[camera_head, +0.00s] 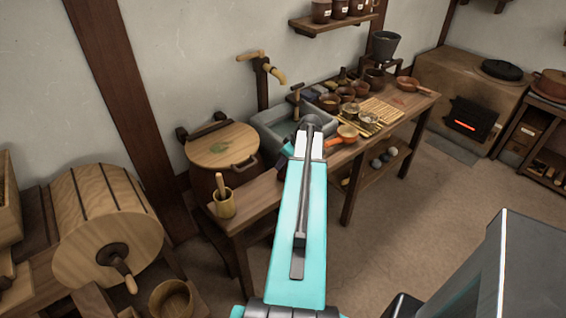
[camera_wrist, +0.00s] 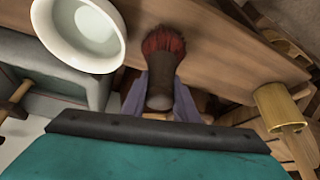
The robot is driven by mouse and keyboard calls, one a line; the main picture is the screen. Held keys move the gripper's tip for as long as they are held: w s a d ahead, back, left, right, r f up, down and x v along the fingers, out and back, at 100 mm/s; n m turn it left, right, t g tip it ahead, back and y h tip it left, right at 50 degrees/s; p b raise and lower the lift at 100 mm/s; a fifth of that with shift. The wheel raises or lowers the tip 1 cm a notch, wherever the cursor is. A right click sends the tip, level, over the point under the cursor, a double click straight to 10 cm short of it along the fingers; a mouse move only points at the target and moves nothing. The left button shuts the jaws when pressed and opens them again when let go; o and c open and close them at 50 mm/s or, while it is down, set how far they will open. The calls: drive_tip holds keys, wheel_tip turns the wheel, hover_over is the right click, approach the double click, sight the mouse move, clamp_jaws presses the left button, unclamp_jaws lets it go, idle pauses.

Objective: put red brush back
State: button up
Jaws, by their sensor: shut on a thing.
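The red brush shows in the wrist view, with dark red bristles (camera_wrist: 163,41) at the top and a dark brown handle (camera_wrist: 160,88) toward me. My gripper (camera_wrist: 160,98) is shut on the handle, with grey-purple fingers on both sides. Below the brush is the brown wooden bench top (camera_wrist: 215,50); I cannot tell whether the brush touches it. In the head view my teal arm reaches over the bench (camera_head: 263,193) and hides the gripper and brush.
A white bowl (camera_wrist: 62,37) is close left of the brush in the wrist view. The grey stone sink (camera_head: 262,121) is behind my arm. A wooden mug with a pestle (camera_head: 224,205) stands at the bench's left end. Bowls and a slatted mat (camera_head: 381,110) are to the right.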

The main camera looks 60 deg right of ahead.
drive_tip(key=o, duration=0.9)
drive_tip(key=shift+o, duration=0.2)
drive_tip(key=shift+r, duration=0.15)
drive_tip(key=b+v, duration=0.2)
drive_tip(key=v, duration=1)
idle(0.4)
